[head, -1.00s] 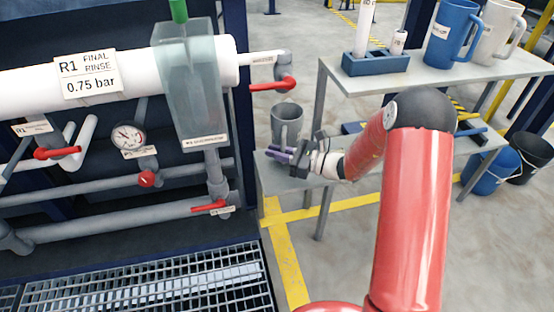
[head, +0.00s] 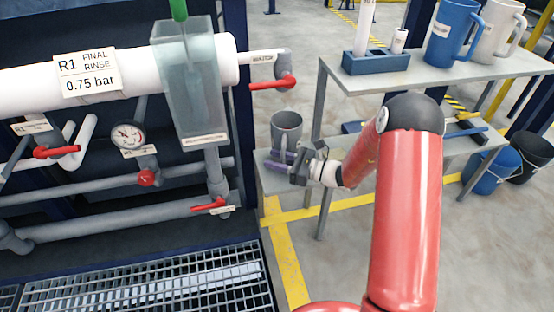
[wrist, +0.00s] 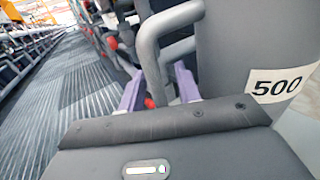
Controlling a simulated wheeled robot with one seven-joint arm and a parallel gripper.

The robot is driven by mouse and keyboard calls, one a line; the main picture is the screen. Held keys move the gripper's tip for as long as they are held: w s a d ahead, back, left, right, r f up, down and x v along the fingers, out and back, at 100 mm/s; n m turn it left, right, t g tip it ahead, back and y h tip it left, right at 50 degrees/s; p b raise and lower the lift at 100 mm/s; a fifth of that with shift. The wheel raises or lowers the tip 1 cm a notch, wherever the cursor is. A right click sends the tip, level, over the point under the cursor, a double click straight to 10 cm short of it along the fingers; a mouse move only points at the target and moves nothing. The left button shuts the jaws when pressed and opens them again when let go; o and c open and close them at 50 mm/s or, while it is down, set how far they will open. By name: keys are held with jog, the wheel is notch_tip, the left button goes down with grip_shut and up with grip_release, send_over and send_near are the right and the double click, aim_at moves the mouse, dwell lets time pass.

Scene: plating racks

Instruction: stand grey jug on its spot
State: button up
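The grey jug (head: 286,124) stands upright at the near left end of the lower bench, as far as the head view shows. Its lower part is partly hidden by my gripper (head: 283,162). In the wrist view the jug body (wrist: 235,45) fills the upper right, with a "500" label and its looped handle (wrist: 150,50) toward the left. My gripper's purple fingers (wrist: 158,84) lie on either side of the handle, with a gap showing between them. They look open. The jug's base and any mark under it are hidden.
The lower bench (head: 268,183) has a narrow end. The upper shelf (head: 440,74) holds a blue rack (head: 375,62), a blue jug (head: 452,32) and a white jug (head: 497,35). Rinse pipework with red valves (head: 273,84) stands close on the left. Buckets (head: 490,172) stand at right.

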jog(key=shift+r, duration=0.25)
jog(key=v, duration=1.2)
jog(key=s+a+r+n+g+h, duration=0.2)
jog(key=s+r+n+g+h, duration=0.15)
jog(key=s+r+n, duration=0.35)
jog(key=s+a+r+n+g+h, duration=0.1)
jog(key=s+r+n+g+h, duration=0.3)
jog(key=s, duration=0.5)
jog(key=s+d+r+n+t+h, duration=0.6)
jog(key=s+d+n+t+h, duration=0.1)
jog(key=s+d+n+h, duration=0.2)
jog(key=shift+s+r+n+h, duration=0.2)
jog(key=shift+s+n+h, duration=0.15)
jog(key=shift+s+n, duration=0.5)
jog(key=shift+s+d+t, duration=0.15)
jog(key=shift+t, duration=0.1)
